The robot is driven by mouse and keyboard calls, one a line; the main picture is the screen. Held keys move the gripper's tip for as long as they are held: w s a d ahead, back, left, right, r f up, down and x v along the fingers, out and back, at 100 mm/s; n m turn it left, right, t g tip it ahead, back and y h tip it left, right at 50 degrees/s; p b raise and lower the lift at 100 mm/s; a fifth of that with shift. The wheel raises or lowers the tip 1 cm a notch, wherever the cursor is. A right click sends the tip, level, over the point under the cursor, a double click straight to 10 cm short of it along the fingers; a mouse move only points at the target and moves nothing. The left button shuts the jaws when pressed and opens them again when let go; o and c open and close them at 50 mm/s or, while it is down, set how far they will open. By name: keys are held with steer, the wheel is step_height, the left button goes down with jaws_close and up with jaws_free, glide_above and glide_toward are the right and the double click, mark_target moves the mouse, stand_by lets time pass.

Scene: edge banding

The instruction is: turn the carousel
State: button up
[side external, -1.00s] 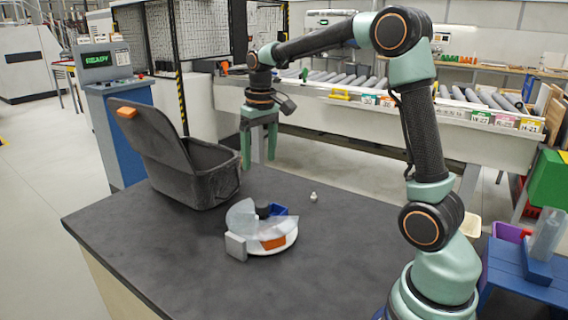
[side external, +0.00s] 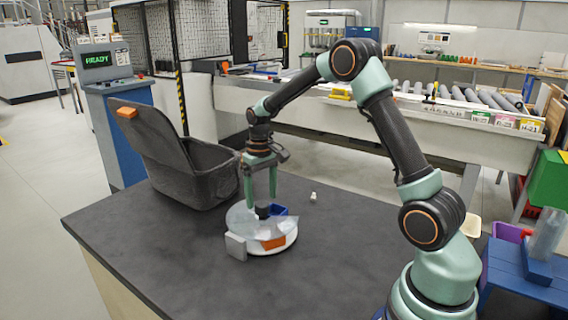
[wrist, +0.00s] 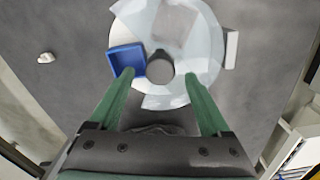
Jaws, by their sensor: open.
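The carousel (side external: 284,245) is a round white turntable on the dark table, with a partly clear, whitish cover. It carries a blue bin (side external: 280,210), an orange piece (side external: 273,242) and a dark central knob (side external: 262,211). A pale upright plate (side external: 236,246) stands at its edge. My gripper (side external: 260,202) is open and points down over the carousel. In the wrist view my gripper (wrist: 158,75) has its fingertips on either side of the knob (wrist: 160,68), with the left tip by the blue bin (wrist: 127,60). I cannot tell whether the fingers touch anything. The orange piece is not visible in the wrist view.
A dark open-lidded bin (side external: 200,180) stands close behind and left of the carousel. A small white object (side external: 313,196) lies on the table (side external: 340,255) to the right. A conveyor (side external: 420,108) runs behind.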

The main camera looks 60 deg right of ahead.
steer(key=shift+f, duration=0.95)
jaws_close()
